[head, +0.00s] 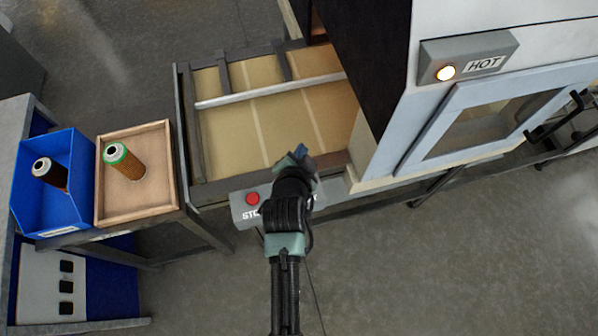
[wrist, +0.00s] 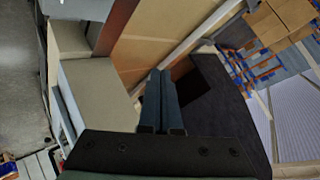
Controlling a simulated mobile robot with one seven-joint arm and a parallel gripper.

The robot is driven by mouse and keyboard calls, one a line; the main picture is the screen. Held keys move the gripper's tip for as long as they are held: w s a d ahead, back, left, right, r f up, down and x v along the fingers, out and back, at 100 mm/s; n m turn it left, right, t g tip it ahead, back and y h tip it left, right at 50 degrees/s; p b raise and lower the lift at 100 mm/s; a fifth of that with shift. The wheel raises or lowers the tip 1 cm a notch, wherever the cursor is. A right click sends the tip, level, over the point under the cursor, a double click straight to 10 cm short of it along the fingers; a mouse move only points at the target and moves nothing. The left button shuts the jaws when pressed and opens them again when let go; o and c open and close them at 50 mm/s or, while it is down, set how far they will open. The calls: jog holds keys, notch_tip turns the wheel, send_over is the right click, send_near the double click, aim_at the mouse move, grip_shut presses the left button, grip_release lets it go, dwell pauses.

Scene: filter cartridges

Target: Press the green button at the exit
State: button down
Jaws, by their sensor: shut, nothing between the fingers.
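A grey control box (head: 239,212) is fixed to the near side rail of the conveyor, at its exit end. Its red stop button (head: 252,198) shows on the left part. No green button shows in either view; my arm covers the right part of the box in the head view. My gripper (head: 301,153) is over that part of the box and the conveyor's near edge. In the wrist view my gripper's blue fingers (wrist: 161,92) are together with nothing between them. I cannot tell whether they touch anything.
The tan conveyor bed (head: 235,135) has a metal bar (head: 270,90) across it. A white oven (head: 385,135) with a lit HOT lamp (head: 446,72) stands at right. At left are a blue bin (head: 75,165) and wooden tray (head: 155,190), each holding a cartridge. The floor in front is clear.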

jog(key=shift+m+g, duration=0.4)
jog(key=shift+g, duration=0.3)
jog(key=s+p, duration=0.2)
jog(key=s+a+p, duration=0.1)
jog(key=s+p, duration=0.1)
jog(key=shift+f, duration=0.15)
notch_tip(320, 180, down, 8)
jog(key=b, duration=0.7)
jog(key=shift+f, duration=0.25)
jog(key=shift+b, duration=0.3)
dwell(0.9)
jog(key=shift+f+b, duration=0.35)
jog(key=shift+f, duration=0.05)
